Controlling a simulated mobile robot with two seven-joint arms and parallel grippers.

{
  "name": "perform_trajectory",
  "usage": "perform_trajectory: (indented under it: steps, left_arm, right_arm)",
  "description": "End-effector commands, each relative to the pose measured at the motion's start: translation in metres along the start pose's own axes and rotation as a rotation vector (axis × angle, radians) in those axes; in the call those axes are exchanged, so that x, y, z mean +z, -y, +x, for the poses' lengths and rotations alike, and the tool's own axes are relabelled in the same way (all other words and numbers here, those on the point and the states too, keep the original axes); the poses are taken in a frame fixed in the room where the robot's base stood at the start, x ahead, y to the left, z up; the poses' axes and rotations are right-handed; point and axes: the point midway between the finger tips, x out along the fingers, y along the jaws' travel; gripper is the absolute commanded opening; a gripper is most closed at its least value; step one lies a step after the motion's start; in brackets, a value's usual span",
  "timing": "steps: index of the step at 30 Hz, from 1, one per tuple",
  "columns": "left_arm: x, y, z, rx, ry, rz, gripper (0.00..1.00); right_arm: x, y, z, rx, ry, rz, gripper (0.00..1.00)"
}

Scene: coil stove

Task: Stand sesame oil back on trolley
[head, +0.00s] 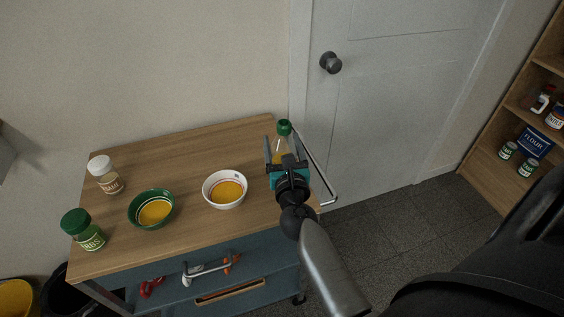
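The sesame oil bottle (281,148), with a green cap and a golden body, is upright at the right back corner of the trolley's wooden top (190,163). My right gripper (282,148) reaches in from the lower right, with its fingers spread on either side of the bottle. It looks open, with a small gap at the left finger. The gripper hides the bottle's lower part, so I cannot see its base meet the top. My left gripper is not in view.
A white bowl (225,203) and a green bowl (136,209) with yellow contents stand left of the bottle. A white-capped jar (106,176) and a green-lidded jar (90,239) stand further left. A metal rail (316,165) runs along the trolley's right side.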

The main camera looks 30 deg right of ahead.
Motion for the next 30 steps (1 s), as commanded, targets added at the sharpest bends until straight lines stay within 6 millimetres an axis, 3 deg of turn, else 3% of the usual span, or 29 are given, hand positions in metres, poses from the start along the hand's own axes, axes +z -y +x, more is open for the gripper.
perform_trajectory:
  steps: [12,28,29,30]
  left_arm:
    - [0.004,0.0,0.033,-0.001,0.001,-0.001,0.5]
    - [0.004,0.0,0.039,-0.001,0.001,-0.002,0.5]
    - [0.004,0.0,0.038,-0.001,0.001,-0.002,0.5]
    - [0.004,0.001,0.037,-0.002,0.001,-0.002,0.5]
  right_arm:
    - [-0.039,0.0,0.0,0.001,0.003,-0.002,0.0]
    - [-0.046,0.0,0.0,0.0,0.004,-0.001,0.0]
    - [-0.047,0.0,0.0,0.0,0.001,-0.001,0.77]
    - [-0.047,0.0,0.0,0.0,0.0,-0.001,0.81]
